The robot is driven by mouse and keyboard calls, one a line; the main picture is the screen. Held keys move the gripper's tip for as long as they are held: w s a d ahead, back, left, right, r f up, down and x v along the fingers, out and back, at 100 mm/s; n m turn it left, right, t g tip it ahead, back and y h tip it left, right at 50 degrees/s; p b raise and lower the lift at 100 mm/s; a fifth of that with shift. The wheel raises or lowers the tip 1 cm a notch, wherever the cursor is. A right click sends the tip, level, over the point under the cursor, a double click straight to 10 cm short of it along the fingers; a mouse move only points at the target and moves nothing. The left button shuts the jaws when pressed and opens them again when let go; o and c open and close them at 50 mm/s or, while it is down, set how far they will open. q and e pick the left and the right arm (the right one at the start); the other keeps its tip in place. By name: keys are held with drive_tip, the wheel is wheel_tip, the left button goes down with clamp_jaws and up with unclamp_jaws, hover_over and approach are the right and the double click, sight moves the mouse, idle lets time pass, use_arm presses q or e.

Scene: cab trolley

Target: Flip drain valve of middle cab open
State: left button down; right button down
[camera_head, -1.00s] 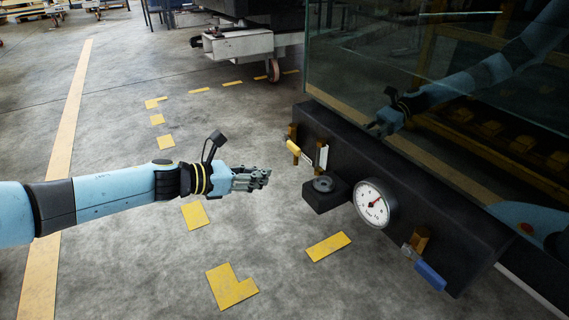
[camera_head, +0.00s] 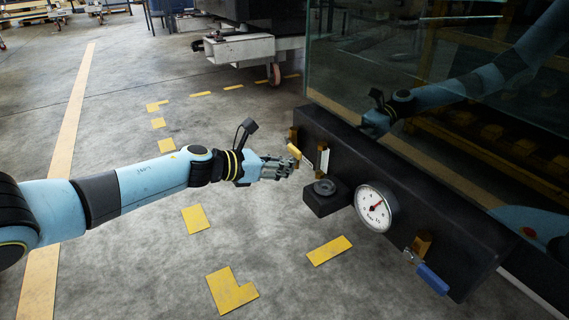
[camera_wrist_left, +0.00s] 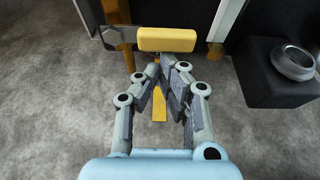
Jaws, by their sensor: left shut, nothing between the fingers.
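The drain valve with the yellow handle (camera_head: 294,151) sits on the left part of the dark cab base (camera_head: 330,130). In the left wrist view the yellow handle (camera_wrist_left: 167,39) lies crosswise just beyond my fingertips, with a metal lever end and a brass body at its left. My left gripper (camera_head: 286,166) is shut and empty, close to the handle; it also shows in the left wrist view (camera_wrist_left: 158,72). I cannot tell whether the fingertips touch the handle. My right gripper is not in view.
A black block with a round knob (camera_head: 325,188) juts out right of the yellow valve. A round gauge (camera_head: 376,208) and a blue-handled valve (camera_head: 431,278) are farther right. The glass (camera_head: 400,75) above reflects my arm.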

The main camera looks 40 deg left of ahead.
use_arm(q)
drive_tip(key=shift+r, duration=0.1)
drive_tip(key=shift+d+r+n, duration=0.1)
drive_tip(key=shift+r+n, duration=0.05)
drive_tip(key=shift+n, duration=0.25)
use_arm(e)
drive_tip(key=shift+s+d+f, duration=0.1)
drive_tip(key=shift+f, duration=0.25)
